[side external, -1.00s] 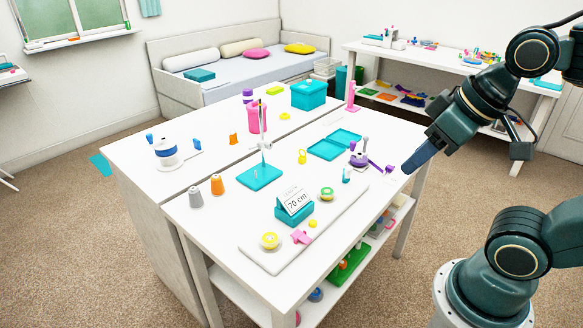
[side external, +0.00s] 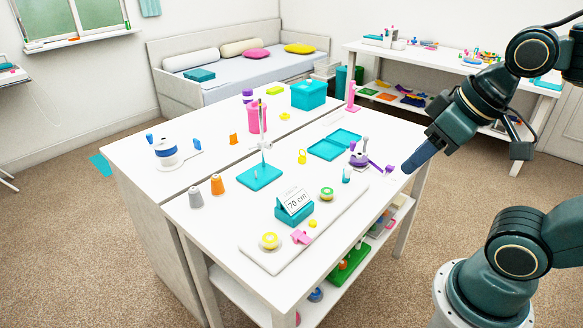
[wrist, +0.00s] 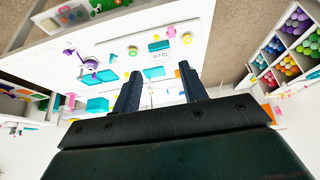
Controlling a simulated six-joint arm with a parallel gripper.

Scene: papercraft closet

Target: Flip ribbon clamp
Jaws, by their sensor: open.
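A small pink piece (side external: 301,236), which looks like the ribbon clamp, sits on a long white board (side external: 262,259) near the table's front edge. Its exact pose is too small to tell. My gripper (side external: 408,170) is above the table's right end, well away from the pink piece. In the wrist view, my gripper (wrist: 159,70) has its fingers apart and empty; the pink piece (wrist: 171,32) lies beyond the fingertips.
A purple tool (side external: 358,158) stands near my gripper, with a teal tray (side external: 334,144) behind. A teal-based post (side external: 262,173) rises mid-table. Under the tabletop is a filled shelf (side external: 350,265). Air above the board is clear.

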